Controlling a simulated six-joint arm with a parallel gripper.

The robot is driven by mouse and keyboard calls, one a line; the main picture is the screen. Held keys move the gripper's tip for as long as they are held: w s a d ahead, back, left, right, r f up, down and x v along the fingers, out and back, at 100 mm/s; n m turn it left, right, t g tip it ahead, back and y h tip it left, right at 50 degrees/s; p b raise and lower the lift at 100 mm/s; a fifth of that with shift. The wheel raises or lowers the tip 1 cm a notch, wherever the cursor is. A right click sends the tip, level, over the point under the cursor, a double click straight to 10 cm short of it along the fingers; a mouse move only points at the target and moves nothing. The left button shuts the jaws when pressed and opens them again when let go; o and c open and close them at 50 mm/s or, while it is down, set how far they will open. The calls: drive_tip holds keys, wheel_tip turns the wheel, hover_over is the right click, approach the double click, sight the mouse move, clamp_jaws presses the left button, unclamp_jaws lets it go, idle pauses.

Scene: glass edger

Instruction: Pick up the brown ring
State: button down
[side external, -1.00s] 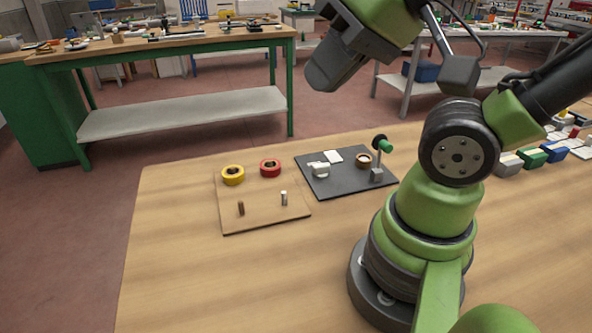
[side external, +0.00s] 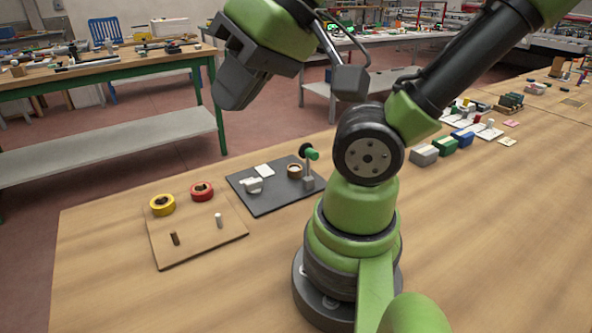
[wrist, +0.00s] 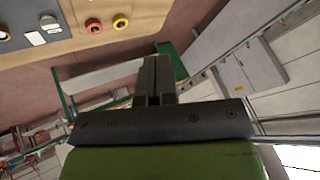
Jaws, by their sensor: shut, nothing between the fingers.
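My gripper (side external: 234,98) is high above the table, well clear of the ring and mat. In the wrist view its two fingers (wrist: 154,76) are together, with nothing seen between them.
A wooden board (side external: 201,245) with two short pegs is nearby, along with yellow (side external: 162,205) and red (side external: 202,192) rings.

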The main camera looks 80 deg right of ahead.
idle(0.4)
drive_tip(key=c, duration=0.6)
unclamp_jaws()
drive_tip(key=shift+c, duration=0.2)
drive_tip(key=w+d+f+g+h, duration=0.1)
drive_tip(key=w+d+g+h, duration=0.15)
drive_tip(key=w+d, duration=0.55)
drive_tip(key=n+g, duration=0.2)
drive_tip(key=g, duration=0.4)
approach(295, 169)
drive_tip(key=f, duration=0.1)
drive_tip(key=f+y, duration=0.1)
drive_tip(key=shift+d+f, duration=0.3)
drive_tip(key=shift+s+f, duration=0.25)
drive_tip(key=shift+f, duration=1.3)
drive_tip(key=shift+s+f, duration=0.2)
drive_tip(key=shift+f, duration=1.3)
